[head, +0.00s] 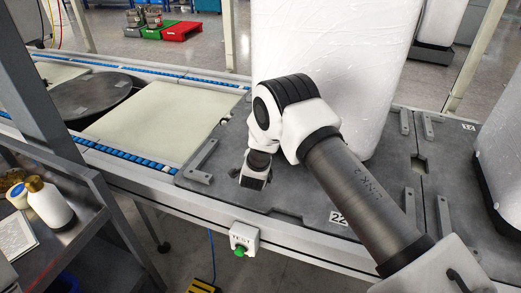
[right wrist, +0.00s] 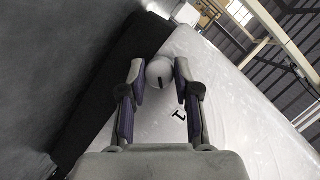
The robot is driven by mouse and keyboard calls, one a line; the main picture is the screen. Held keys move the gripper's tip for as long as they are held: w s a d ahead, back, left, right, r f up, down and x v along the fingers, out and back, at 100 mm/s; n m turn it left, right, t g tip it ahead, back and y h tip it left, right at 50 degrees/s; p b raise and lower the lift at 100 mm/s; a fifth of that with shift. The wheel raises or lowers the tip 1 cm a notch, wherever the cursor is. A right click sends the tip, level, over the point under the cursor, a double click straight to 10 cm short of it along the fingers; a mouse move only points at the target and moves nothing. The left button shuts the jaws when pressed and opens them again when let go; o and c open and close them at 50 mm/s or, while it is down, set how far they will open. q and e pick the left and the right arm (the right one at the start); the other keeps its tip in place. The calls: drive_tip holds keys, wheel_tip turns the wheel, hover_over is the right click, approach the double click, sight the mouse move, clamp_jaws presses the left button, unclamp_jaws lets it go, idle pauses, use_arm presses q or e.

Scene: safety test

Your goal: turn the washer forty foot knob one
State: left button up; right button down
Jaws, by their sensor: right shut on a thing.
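A tall white plastic-wrapped washer (head: 330,60) stands on the grey platform behind my right arm. The right wrist view shows its white side (right wrist: 230,110) close up. A round white knob (right wrist: 159,75) with a dark line mark sits between the two fingers of my right gripper (right wrist: 160,84), which is shut on it. A black number mark (right wrist: 180,116), like a 1 on its side, is printed below the knob. My left gripper is not in view.
The grey platform (head: 290,207) carries metal brackets and a 22 label. A second wrapped unit (head: 502,140) stands at the right. A green button box (head: 244,238) hangs on the front rail. A shelf with bottles (head: 49,203) is at the left.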

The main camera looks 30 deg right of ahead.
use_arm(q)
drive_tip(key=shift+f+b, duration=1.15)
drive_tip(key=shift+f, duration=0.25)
use_arm(e)
drive_tip(key=shift+s+f+m+t, duration=0.15)
drive_tip(key=shift+m+t, duration=0.15)
drive_tip(key=shift+m, duration=0.35)
drive_tip(key=shift+f+m+t, duration=0.1)
drive_tip(key=shift+m+t, duration=0.2)
drive_tip(key=shift+m, duration=0.35)
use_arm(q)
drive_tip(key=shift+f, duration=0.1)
use_arm(e)
drive_tip(key=c, duration=0.8)
unclamp_jaws()
drive_tip(key=shift+d, duration=0.1)
drive_tip(key=shift+c, duration=0.2)
drive_tip(key=shift+s+a+r, duration=0.1)
drive_tip(key=shift+s+a, duration=0.1)
drive_tip(key=v, duration=1.1)
drive_tip(key=shift+s+d, duration=0.1)
drive_tip(key=shift+s, duration=0.2)
